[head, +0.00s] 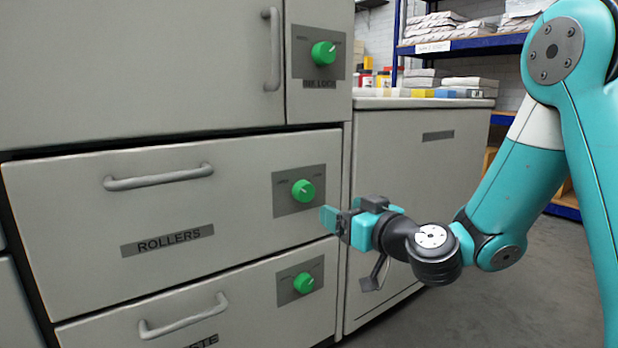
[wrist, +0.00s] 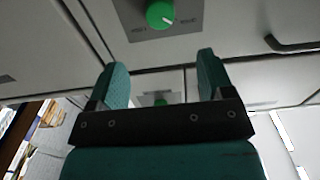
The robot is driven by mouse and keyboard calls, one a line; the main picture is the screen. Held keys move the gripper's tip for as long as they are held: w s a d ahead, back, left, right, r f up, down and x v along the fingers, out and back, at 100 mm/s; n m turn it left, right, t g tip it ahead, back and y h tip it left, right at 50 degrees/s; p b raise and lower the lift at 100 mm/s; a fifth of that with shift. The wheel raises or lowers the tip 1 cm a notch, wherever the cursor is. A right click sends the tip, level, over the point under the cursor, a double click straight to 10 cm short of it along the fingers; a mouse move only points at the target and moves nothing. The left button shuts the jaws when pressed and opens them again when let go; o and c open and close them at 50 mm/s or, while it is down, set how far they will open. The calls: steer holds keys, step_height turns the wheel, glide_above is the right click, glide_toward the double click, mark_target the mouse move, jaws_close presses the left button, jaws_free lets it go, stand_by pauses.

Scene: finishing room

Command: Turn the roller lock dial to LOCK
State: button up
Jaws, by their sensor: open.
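The roller lock dial (head: 303,190) is a round green knob on a grey plate at the right of the drawer marked ROLLERS (head: 60,230). The lettering and the dial's setting are too small to read. My gripper (head: 328,217) is open and empty, a little to the right of and below the dial in the head view. I see no contact with the dial. It also shows in the wrist view (wrist: 163,64).
Another (head: 324,53) is above. Drawer handles (head: 158,178) stick out at left. A cabinet (head: 420,190) stands behind my gripper; grey floor is open at right.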

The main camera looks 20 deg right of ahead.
mark_target(307, 193)
steer(key=p+x, duration=0.6)
steer(key=x, duration=0.5)
steer(key=shift+w+a+f, duration=0.1)
steer(key=shift+w+a, duration=0.1)
steer(key=shift+w, duration=0.3)
steer(key=shift+c, duration=0.2)
steer(key=c, duration=0.9)
